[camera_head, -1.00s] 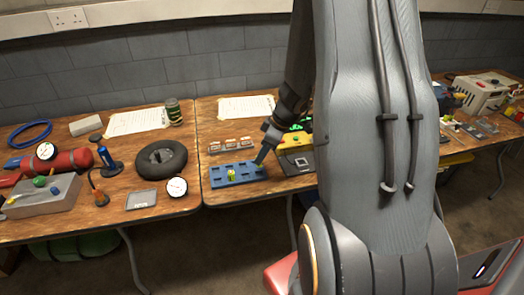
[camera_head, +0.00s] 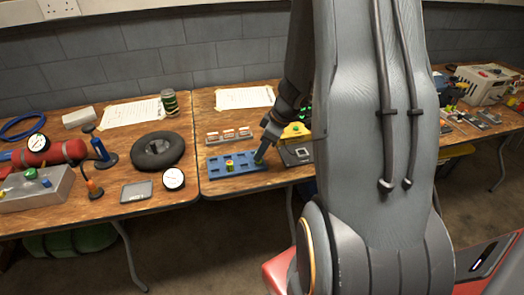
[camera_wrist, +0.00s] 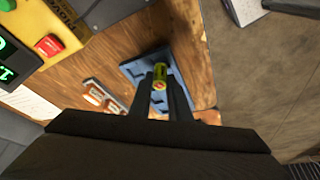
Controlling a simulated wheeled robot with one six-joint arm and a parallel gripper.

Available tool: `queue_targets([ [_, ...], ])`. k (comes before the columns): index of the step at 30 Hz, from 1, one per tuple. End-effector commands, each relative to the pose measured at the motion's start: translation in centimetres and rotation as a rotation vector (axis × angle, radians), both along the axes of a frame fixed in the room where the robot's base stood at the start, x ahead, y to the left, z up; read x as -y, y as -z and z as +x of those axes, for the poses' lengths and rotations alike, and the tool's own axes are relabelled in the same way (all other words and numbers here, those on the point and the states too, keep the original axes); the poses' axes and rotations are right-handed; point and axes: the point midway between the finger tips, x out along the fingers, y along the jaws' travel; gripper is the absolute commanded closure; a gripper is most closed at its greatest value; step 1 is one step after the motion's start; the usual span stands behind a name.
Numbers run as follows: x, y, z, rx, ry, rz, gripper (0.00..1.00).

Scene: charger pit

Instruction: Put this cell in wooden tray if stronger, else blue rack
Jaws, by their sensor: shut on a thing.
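My gripper (camera_wrist: 160,90) is shut on a yellow-green cell (camera_wrist: 160,76), whose copper-coloured end faces the wrist camera. In the head view my gripper (camera_head: 260,158) is at the right end of the blue rack (camera_head: 215,174). Whether the held cell is in a slot or just above it I cannot tell. The blue rack also shows behind the fingers in the wrist view (camera_wrist: 133,69).
A yellow device (camera_head: 296,131) with green lights stands right of the rack; its red button (camera_wrist: 49,46) shows in the wrist view. Paper sheets (camera_head: 245,97) lie at the back.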

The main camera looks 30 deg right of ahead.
Motion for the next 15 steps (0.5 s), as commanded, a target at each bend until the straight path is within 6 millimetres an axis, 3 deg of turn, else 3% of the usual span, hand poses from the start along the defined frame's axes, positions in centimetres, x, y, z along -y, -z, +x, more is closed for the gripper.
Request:
queue_targets([
  [15, 0.03, 0.68, 0.03, 0.000, 0.001, 0.000, 1.00],
])
